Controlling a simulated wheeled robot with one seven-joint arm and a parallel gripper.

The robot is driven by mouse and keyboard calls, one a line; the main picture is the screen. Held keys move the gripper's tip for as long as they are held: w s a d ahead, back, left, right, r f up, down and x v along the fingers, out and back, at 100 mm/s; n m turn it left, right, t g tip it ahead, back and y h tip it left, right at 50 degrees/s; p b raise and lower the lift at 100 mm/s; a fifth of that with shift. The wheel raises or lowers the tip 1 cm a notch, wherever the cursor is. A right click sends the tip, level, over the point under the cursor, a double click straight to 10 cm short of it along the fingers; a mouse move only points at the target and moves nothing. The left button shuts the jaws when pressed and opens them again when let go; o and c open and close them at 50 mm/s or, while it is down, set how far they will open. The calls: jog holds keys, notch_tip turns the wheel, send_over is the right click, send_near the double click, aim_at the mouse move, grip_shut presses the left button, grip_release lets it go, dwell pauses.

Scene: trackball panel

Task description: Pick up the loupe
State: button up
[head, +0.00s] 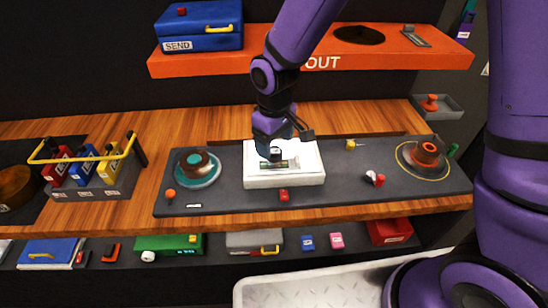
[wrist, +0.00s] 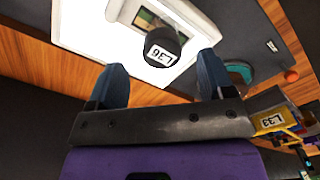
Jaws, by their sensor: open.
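A short dark cylinder labelled L36, which looks like the loupe (wrist: 161,40), stands on the white light panel (wrist: 95,22) in the wrist view. My gripper (wrist: 162,62) is open, with its two blue fingers apart and the dark cylinder showing just beyond and between their tips. I cannot tell whether they touch it. In the head view my gripper (head: 274,143) is above the white panel (head: 285,181), and the cylinder is mostly hidden by it. A green-framed strip (head: 280,164) lies on the panel.
An orange shelf (head: 300,62) overhangs behind.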

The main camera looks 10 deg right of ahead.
aim_at(274, 151)
jog(key=shift+s+a+f, duration=0.1)
jog(key=shift+f, duration=2.85)
jog(key=c, duration=1.1)
jog(key=shift+r, duration=0.1)
